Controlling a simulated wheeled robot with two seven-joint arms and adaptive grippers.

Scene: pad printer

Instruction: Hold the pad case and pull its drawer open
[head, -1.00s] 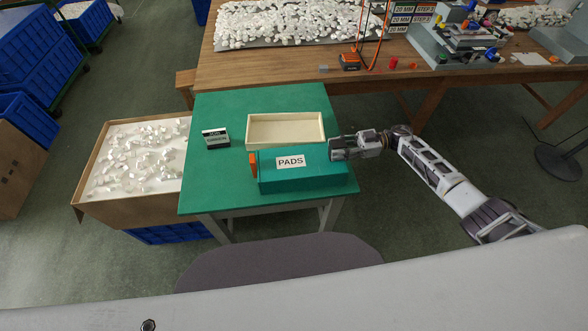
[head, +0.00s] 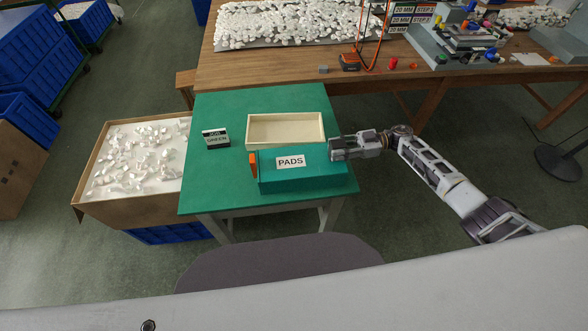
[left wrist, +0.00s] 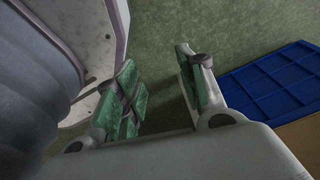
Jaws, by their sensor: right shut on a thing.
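The teal pad case (head: 310,178), labelled PADS, lies on the green table (head: 215,180). The orange end of its drawer (head: 253,165) shows at the case's left side, and the drawer looks closed. My right gripper (head: 338,149) is shut on the back right part of the case, coming in from the right. My left gripper is outside the head view. In the left wrist view my left gripper (left wrist: 165,90) is open and empty above the floor, with a wide gap between its green-padded fingers.
An open cream tray (head: 285,144) stands just behind the case. A small black and white box (head: 216,138) stands to the left on the table. A carton of white pieces (head: 130,160) is left of the table, and a blue crate (left wrist: 270,80) shows in the left wrist view.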

